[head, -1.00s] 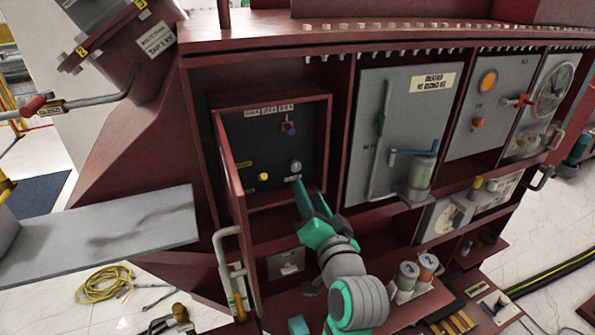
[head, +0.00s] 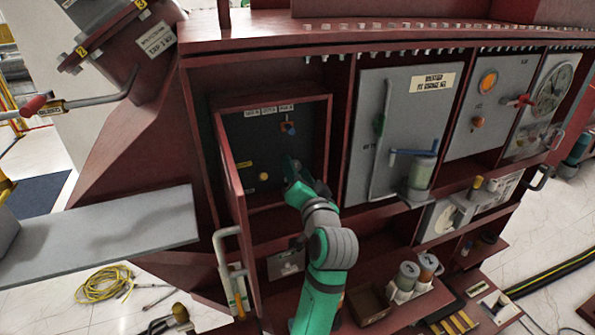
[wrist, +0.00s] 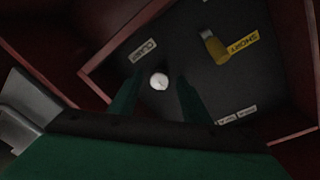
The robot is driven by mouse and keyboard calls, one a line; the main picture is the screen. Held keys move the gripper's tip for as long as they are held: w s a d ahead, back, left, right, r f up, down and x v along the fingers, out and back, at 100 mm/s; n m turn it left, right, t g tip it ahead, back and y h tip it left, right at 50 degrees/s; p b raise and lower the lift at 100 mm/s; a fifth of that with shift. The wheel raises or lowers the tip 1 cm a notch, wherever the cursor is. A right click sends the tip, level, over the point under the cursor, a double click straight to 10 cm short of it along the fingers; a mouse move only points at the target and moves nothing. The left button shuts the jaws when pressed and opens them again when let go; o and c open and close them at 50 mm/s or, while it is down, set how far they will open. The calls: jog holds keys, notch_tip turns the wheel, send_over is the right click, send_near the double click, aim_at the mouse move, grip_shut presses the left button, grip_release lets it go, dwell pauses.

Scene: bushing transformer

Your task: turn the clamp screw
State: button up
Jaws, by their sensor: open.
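The clamp screw (wrist: 159,80) shows in the wrist view as a small, pale round head on a dark panel, beside a label (wrist: 146,50) that seems to read CLAMP. My gripper (wrist: 158,90) is open, with one green finger on each side of the screw head in the picture. I cannot tell whether the fingertips touch it or how deep they reach. In the head view my gripper (head: 292,165) is inside the open red box and hides the screw.
The open red door (head: 232,190) stands at the left, and red box walls surround the panel closely. A grey cabinet panel (head: 430,120) is to the right.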

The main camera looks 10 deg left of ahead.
jog(key=shift+c, duration=0.5)
jog(key=c, duration=0.9)
jog(key=shift+c, duration=0.2)
jog(key=n, duration=0.5)
jog(key=shift+f+n+y, duration=0.1)
jog(key=shift+n+y, duration=0.2)
jog(key=shift+n, duration=0.1)
jog(key=n, duration=0.5)
jog(key=shift+n+t+y, duration=0.3)
jog(key=shift+n+y, duration=0.1)
jog(key=n+y, duration=0.1)
jog(key=n, duration=0.7)
jog(key=shift+d+f, duration=0.1)
jog(key=shift+d, duration=0.05)
jog(key=n+g+y, duration=0.1)
jog(key=n, duration=0.5)
jog(key=shift+n, duration=0.3)
